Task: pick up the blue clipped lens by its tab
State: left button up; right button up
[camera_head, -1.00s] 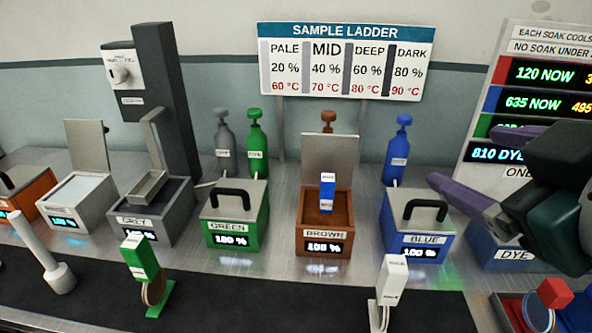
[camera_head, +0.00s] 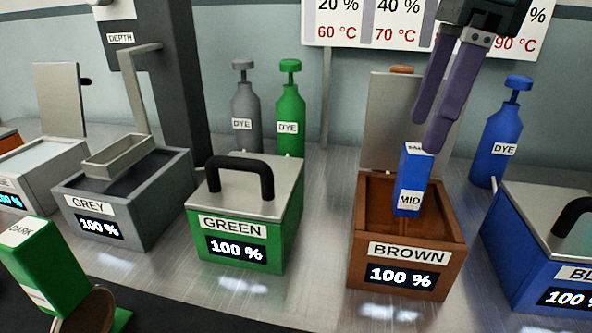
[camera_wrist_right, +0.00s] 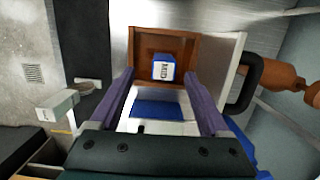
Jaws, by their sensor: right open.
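The blue tab (camera_head: 412,176) of the clipped lens has a white top and a white MID label. It stands tilted slightly in the open brown dip module (camera_head: 365,250); any lens below it is hidden in the module. My right gripper (camera_head: 428,132) is open and empty, its purple fingers pointing down just above the tab. In the right wrist view the tab (camera_wrist_right: 163,67) shows beyond the open fingers (camera_wrist_right: 158,76), roughly midway between them. My left gripper is not in view.
The brown module's raised lid (camera_head: 385,120) stands behind the tab. The green module (camera_head: 240,235) is to the left, the blue module (camera_head: 530,260) to the right, both lidded. A blue dye bottle (camera_head: 500,140) stands behind on the right. A green clipped lens (camera_head: 45,262) is at front left.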

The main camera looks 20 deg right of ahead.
aim_at(407, 186)
jog(key=shift+d+f, duration=0.35)
jog(key=shift+d, duration=0.1)
jog(key=f, duration=0.3)
jog(key=shift+a+f, duration=0.2)
jog(key=shift+a, duration=0.05)
jog(key=f, duration=0.5)
jog(key=shift+w+a+f+p, duration=0.3)
jog(key=shift+w+a+f, duration=0.05)
jog(key=shift+w, duration=0.05)
jog(key=shift+c, duration=0.3)
grip_shut()
